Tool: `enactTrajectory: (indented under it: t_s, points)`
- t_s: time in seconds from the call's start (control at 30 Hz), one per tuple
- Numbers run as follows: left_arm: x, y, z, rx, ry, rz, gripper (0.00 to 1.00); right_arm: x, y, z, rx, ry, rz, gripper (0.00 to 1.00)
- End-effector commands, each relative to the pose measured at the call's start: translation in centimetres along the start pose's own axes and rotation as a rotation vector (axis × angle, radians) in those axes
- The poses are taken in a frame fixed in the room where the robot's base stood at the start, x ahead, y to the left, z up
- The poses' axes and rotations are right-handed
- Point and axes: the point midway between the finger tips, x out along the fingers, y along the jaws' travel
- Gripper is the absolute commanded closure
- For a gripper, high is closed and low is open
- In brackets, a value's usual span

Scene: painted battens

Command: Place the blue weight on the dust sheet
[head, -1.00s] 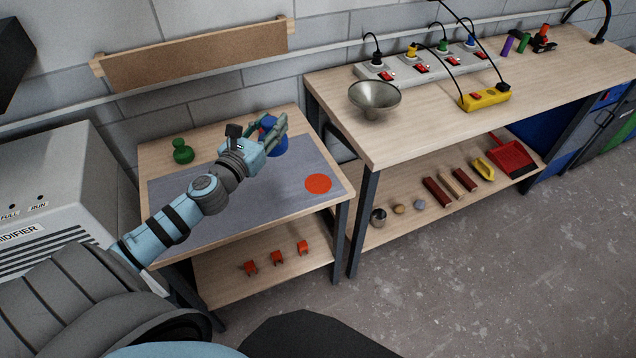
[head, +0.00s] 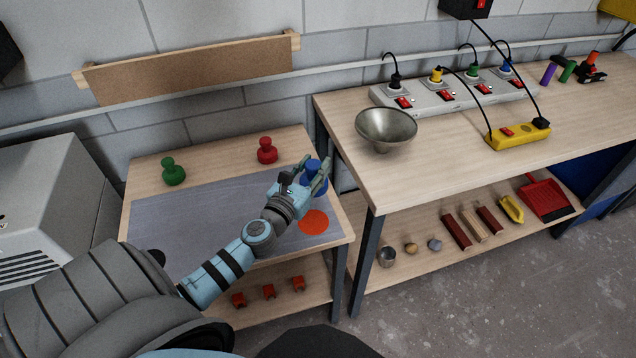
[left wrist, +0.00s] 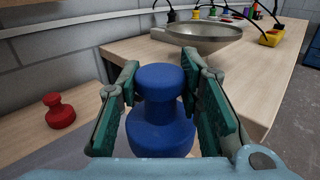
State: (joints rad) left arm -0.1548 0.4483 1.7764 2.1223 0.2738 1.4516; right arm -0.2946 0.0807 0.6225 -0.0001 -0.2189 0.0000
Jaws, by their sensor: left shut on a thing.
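The blue weight (head: 313,176) is between the fingers of my left gripper (head: 308,177), which is shut on it. In the left wrist view the blue weight (left wrist: 160,112) stands upright between the green finger pads of the gripper (left wrist: 162,105). The grey dust sheet (head: 190,220) lies on the small wooden table at the left. In the head view the weight shows over the right part of the table, behind the orange-red disc (head: 313,222) on the sheet. I cannot tell whether the weight touches anything below. My right gripper is not in view.
A green weight (head: 173,172) and a red weight (head: 267,151) stand on the bare wood at the table's back. A taller bench (head: 430,165) with a metal bowl (head: 386,128) is close at the right. The sheet's left half is clear.

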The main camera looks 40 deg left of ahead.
Motion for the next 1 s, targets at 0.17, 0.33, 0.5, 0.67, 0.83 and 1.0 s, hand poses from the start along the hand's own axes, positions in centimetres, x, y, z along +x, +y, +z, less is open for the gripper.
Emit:
enactTrajectory:
  t_s: [0.17, 0.33, 0.5, 0.67, 0.83, 1.0]
  points:
    - [0.4, -0.1, -8.3, 0.0, 0.002, 0.0, 1.0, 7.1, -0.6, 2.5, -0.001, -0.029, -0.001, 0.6]
    - [0.5, -0.1, -10.6, 0.001, 0.002, 0.001, 1.0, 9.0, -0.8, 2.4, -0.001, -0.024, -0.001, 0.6]
    - [0.5, -0.1, -12.8, 0.001, 0.002, 0.0, 1.0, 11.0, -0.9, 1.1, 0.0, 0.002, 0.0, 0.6]
    - [0.5, -0.1, -15.0, 0.0, 0.002, 0.0, 1.0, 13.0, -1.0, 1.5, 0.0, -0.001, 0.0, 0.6]
    - [0.5, -0.1, -14.5, -0.001, 0.002, 0.0, 1.0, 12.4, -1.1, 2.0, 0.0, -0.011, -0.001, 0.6]
    - [0.4, -0.1, -14.9, -0.001, 0.005, 0.001, 0.64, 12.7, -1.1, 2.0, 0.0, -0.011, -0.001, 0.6]
